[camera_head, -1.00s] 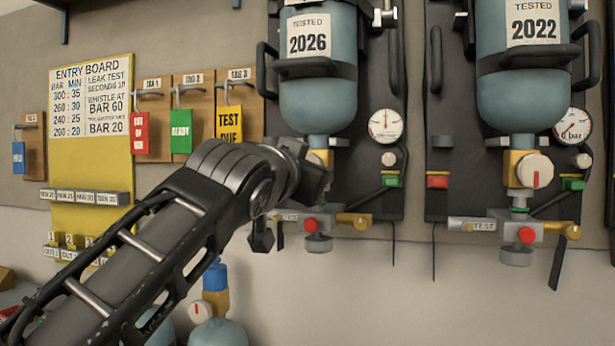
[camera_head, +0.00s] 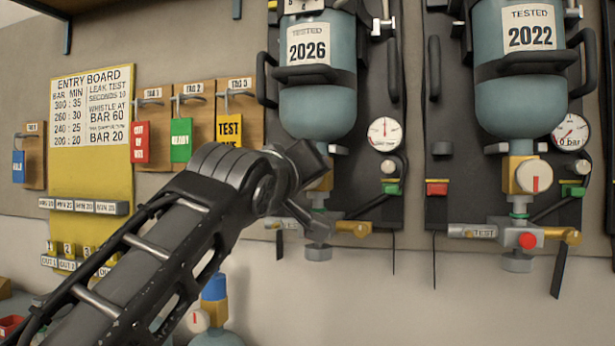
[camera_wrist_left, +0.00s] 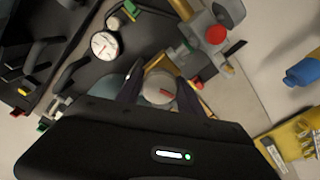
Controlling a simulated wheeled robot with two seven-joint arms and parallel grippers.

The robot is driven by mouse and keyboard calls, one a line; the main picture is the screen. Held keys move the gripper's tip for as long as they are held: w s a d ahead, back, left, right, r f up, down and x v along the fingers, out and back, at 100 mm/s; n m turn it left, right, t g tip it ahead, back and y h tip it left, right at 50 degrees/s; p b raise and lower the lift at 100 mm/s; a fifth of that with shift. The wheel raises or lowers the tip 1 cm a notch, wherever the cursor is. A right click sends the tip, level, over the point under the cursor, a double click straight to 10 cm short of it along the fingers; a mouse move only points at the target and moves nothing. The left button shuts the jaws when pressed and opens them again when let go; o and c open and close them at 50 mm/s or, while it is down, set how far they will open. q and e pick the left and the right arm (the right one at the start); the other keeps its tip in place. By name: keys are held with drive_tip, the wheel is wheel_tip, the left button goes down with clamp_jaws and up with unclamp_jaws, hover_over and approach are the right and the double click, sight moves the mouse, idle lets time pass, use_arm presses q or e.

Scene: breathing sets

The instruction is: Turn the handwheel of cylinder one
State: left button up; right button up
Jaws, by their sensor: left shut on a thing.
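The left cylinder (camera_head: 317,105), labelled 2026, hangs upright on a dark backplate. Its valve is largely hidden behind my left gripper (camera_head: 312,190) in the head view. In the left wrist view, the pale round handwheel (camera_wrist_left: 159,87) with a red mark sits between the two fingers of my left gripper (camera_wrist_left: 158,84), which is shut on it. The gauge (camera_head: 385,134) beside this cylinder also shows in the wrist view (camera_wrist_left: 104,45). My right gripper is in neither view.
A second cylinder (camera_head: 521,90), labelled 2022, hangs to the right with its own handwheel (camera_head: 534,176). A yellow entry board (camera_head: 91,175) and hanging tags (camera_head: 181,140) are on the wall at left. A blue-capped cylinder (camera_head: 214,287) stands below my arm.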

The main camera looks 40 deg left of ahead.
use_arm(q)
drive_tip(key=n, duration=0.3)
drive_tip(key=shift+n, duration=0.4)
drive_tip(key=n+p, duration=0.1)
drive_tip(key=n, duration=0.2)
drive_tip(key=shift+n, duration=0.3)
drive_tip(key=n+p, duration=0.1)
drive_tip(key=n, duration=0.3)
drive_tip(key=shift+n+p, duration=0.3)
drive_tip(key=shift+n, duration=1.1)
drive_tip(key=o, duration=1.4)
